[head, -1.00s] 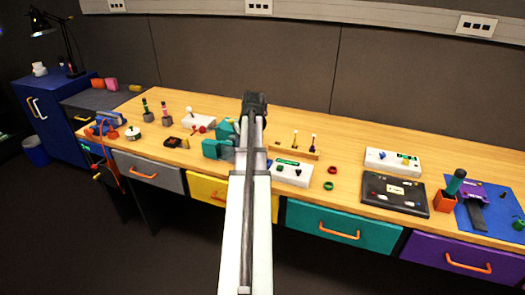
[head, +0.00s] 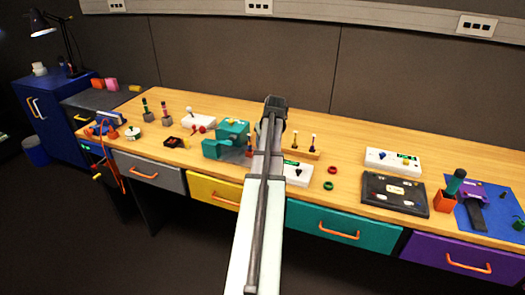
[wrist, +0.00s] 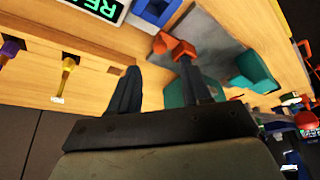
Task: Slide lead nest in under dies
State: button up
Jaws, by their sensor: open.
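A teal crimping press (head: 216,149) stands on the bench, left of my arm in the head view. Its teal parts also show in the wrist view (wrist: 255,70), beside a grey plate (wrist: 222,38). A small orange-red piece (wrist: 176,47) sits by the grey plate, just beyond my fingertips; it may be the lead nest, but I cannot tell for sure. In the head view a red bit (head: 250,151) shows between the press and my arm. My gripper (head: 273,103) is open and empty, its fingers (wrist: 158,80) apart above the bench. The dies cannot be made out.
A white box with a green display (head: 297,173) is partly behind my arm. A wooden rack with upright plungers (head: 302,152) stands right of my gripper. Red and green rings (head: 330,178) lie farther right. A white box (head: 198,121) stands behind the press.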

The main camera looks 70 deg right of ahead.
jog(key=shift+x, duration=3.3)
grip_shut()
